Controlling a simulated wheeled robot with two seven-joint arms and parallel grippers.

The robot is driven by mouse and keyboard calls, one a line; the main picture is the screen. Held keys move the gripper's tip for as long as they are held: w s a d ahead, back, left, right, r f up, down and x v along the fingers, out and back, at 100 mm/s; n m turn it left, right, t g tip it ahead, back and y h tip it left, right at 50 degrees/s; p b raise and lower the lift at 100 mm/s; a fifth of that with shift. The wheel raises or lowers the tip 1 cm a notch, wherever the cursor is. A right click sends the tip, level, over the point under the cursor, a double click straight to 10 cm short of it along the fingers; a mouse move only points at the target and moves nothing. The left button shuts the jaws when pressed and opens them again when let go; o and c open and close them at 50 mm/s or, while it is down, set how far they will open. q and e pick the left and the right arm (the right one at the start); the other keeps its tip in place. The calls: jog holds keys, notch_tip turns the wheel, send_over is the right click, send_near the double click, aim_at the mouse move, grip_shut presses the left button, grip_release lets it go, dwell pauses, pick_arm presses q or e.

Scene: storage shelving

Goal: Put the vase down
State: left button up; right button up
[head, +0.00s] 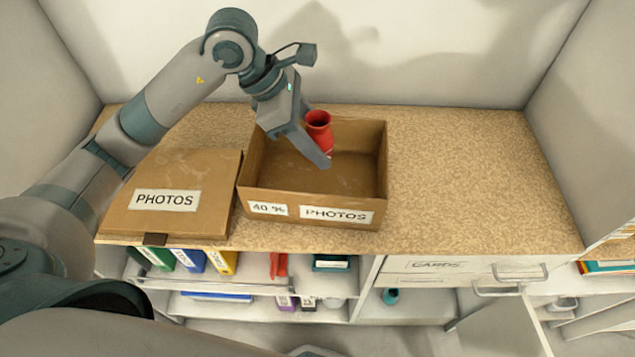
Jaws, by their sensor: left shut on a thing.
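A red vase (319,128) is upright in the head view, inside or just above the back of the open cardboard box (311,216) labelled PHOTOS. My left gripper (325,156) reaches down into the box from the upper left and is shut on the vase. One finger shows in front of the vase and hides its lower part. I cannot tell whether the vase's base touches the box floor. My right gripper is not in view.
A closed cardboard box (180,183) labelled PHOTOS sits left of the open one. The speckled countertop (470,180) is clear to the right. Below are shelves with binders (190,261), a CARDS drawer (440,266) and an open cabinet door (505,325).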

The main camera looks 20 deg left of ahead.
pick_arm(q)
jog(key=shift+f, duration=0.55)
jog(key=p, duration=0.2)
send_over(328, 185)
jog(key=a, duration=0.2)
jog(key=f, duration=0.4)
jog(key=shift+s+a, duration=0.1)
jog(key=shift+s, duration=0.25)
jog(key=shift+f, duration=0.35)
jog(key=shift+f+p, duration=0.6)
jog(key=shift+f, duration=1.45)
